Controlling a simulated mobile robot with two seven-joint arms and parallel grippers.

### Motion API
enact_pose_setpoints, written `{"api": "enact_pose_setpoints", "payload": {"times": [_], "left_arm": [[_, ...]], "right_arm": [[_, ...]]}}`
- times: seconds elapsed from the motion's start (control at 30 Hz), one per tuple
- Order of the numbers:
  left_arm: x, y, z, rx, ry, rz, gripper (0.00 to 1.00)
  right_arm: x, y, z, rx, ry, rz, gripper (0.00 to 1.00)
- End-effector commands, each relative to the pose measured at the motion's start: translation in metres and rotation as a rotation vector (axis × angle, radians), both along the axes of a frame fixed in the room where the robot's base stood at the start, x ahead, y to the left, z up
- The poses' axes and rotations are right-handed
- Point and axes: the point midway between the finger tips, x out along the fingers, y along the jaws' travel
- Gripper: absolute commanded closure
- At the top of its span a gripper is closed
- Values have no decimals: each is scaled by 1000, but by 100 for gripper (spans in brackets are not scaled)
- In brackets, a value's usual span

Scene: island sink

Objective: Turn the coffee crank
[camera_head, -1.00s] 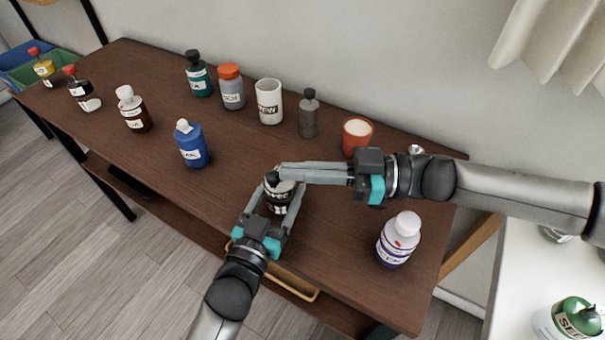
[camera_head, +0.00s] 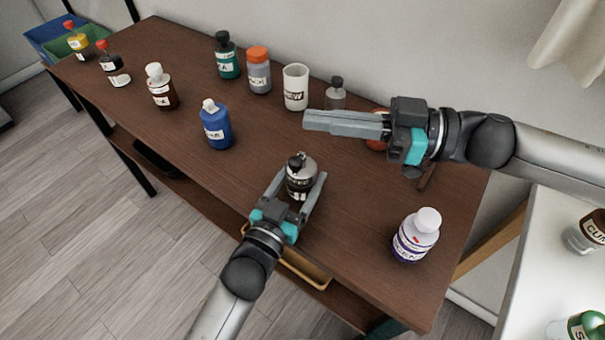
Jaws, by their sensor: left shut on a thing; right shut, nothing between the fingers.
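The coffee grinder (camera_head: 301,170) is a dark, rounded jar-like body with a white label, a silvery top and a small black knob on it. It stands on the brown table near the front edge, in the middle of the view. My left gripper (camera_head: 303,188) comes from below and is shut around the lower body of the grinder, one finger on each side. My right gripper (camera_head: 306,119) is shut and empty. It is above and behind the grinder, apart from it. The crank arm itself is too small to make out clearly.
A blue bottle (camera_head: 216,126) stands left of the grinder, and a white-purple bottle (camera_head: 417,236) stands to the right. A white cup (camera_head: 296,87), an orange-capped jar (camera_head: 258,70) and a grey bottle (camera_head: 335,93) stand along the back. The table between grinder and white-purple bottle is clear.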

Motion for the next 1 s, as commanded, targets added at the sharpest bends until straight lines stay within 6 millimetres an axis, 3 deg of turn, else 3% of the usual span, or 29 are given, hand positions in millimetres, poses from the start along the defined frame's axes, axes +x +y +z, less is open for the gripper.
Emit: {"api": "enact_pose_setpoints", "payload": {"times": [0.17, 0.37, 0.7, 1.0], "left_arm": [[0, 0, 0, 0, 0, 0, 91], [0, 0, 0, 0, 0, 0, 91], [0, 0, 0, 0, 0, 0, 91], [0, 0, 0, 0, 0, 0, 91]], "right_arm": [[4, -2, -3, 0, -4, 6, 100], [22, -17, -18, 0, -24, 46, 100], [49, -62, -56, -8, -48, 161, 100], [53, -106, -85, -9, -31, 265, 100]]}}
